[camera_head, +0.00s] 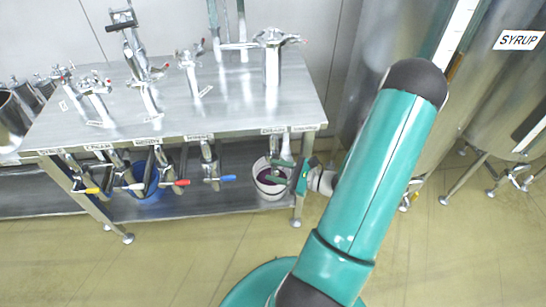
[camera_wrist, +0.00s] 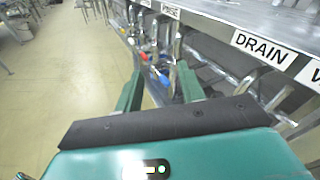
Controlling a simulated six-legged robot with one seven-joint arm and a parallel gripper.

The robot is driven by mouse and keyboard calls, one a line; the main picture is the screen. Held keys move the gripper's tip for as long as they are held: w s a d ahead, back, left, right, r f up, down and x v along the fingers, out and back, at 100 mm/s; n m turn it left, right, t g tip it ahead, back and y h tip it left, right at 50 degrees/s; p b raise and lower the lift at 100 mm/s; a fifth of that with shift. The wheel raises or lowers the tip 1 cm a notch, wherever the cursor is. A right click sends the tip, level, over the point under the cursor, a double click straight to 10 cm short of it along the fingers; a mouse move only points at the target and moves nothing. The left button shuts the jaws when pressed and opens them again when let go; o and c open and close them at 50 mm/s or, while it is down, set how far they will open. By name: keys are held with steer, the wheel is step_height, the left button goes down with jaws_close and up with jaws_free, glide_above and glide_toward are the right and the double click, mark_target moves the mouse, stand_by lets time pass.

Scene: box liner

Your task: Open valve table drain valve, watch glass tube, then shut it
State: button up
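The steel valve table (camera_head: 230,105) stands at the left in the head view. Its DRAIN label (camera_head: 272,130) is near the right end of the front edge; it also shows large in the wrist view (camera_wrist: 264,47). The drain valve's handle is not clearly visible; my gripper covers part of that area. My gripper (camera_head: 283,172) is below this label, in front of the table's right end. In the wrist view its two green fingers (camera_wrist: 158,90) are apart with nothing held between them. The right finger is close to the steel pipework. I cannot identify the glass tube for certain.
Valve handles in yellow, white, red (camera_head: 181,183) and blue (camera_head: 228,178) line the front edge. A white bucket (camera_head: 262,190) and a blue bucket (camera_head: 148,193) stand on the lower shelf. The SYRUP tank (camera_head: 508,75) is at right. The front floor is clear.

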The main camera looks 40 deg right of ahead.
mark_target(277, 159)
steer(key=s+d+f+m+t+h, duration=0.3)
steer(key=s+d+f+m+h, duration=0.2)
steer(key=d+f+m+h, duration=0.3)
steer(key=shift+m, duration=0.3)
steer(key=w, duration=1.4)
steer(key=shift+w+a+r, duration=0.1)
steer(key=shift+a+r, duration=0.2)
jaws_close()
